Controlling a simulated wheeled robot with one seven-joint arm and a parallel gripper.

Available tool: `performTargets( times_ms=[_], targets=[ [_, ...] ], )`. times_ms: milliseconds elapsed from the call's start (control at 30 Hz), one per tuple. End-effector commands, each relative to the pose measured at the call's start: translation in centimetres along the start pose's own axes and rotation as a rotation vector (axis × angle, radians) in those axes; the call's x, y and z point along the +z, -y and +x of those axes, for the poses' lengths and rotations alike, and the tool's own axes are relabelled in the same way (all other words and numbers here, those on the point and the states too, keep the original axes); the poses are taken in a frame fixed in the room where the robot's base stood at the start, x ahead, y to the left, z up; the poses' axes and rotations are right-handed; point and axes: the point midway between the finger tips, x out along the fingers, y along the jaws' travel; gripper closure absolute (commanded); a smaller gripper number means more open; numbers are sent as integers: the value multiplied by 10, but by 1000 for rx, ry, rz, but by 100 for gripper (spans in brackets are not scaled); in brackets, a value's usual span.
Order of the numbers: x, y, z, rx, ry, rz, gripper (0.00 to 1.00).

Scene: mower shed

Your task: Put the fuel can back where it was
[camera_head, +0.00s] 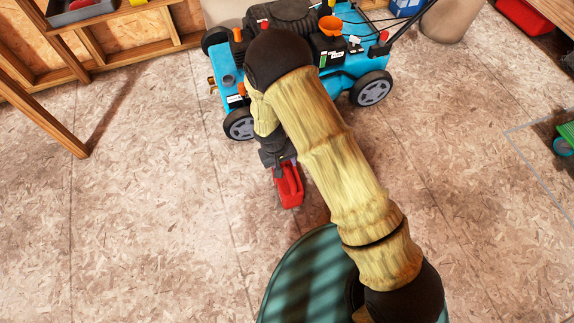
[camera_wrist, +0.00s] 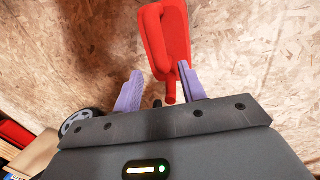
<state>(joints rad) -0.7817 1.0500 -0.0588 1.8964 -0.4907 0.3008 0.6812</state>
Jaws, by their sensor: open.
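The red fuel can (camera_head: 290,186) is on the chipboard floor in front of the blue mower (camera_head: 340,65). In the wrist view the red can (camera_wrist: 176,40) shows beyond the fingers, with its handle towards me. My gripper (camera_wrist: 160,92) is open, its two purple fingers apart. The lower end of the can's handle lies near the right finger, and I cannot tell whether they touch. In the head view my gripper (camera_head: 279,163) is right at the can's upper end, and my arm covers part of the mower.
An orange funnel (camera_head: 331,27) sits on the mower. A mower wheel (camera_wrist: 78,121) shows at left in the wrist view. A wooden frame with a tray (camera_head: 85,10) stands at upper left. A green item (camera_head: 567,133) is at the right edge. The left floor is clear.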

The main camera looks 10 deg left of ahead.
Motion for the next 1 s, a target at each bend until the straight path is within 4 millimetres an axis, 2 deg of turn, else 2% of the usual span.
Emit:
performTargets(
  times_ms=[33, 100, 333, 1000],
  targets=[
    [0, -1, -17, -1, -2, 0, 59],
    [0, -1, -31, -1, -2, -1, 59],
    [0, 0, -63, 0, 0, -2, 59],
    [0, 0, -66, 0, 0, -1, 59]
  ],
)
